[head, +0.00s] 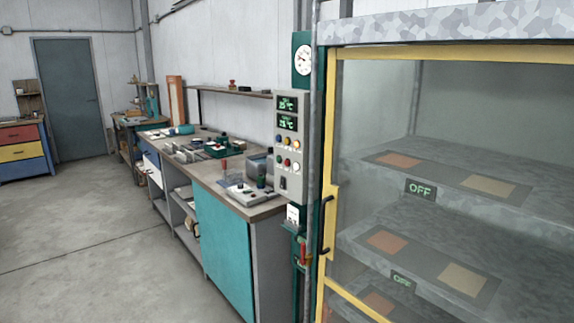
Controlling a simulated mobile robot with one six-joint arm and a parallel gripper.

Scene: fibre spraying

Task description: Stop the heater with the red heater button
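The heater control panel (290,160) is a light grey box on the post left of the glass-fronted cabinet. It has two green-lit displays (287,113) at the top, each seeming to read about 25 °C. A dark switch or knob (283,183) sits under these. I cannot read the button labels. The cabinet shelves carry signs reading OFF (420,190). My gripper is not in view.
The glass cabinet with a yellow door frame (330,180) fills the right side. A workbench (235,205) with tools and a teal door stands left of the panel, its corner below it. A round gauge (303,60) hangs above. The concrete floor (110,235) at left is clear.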

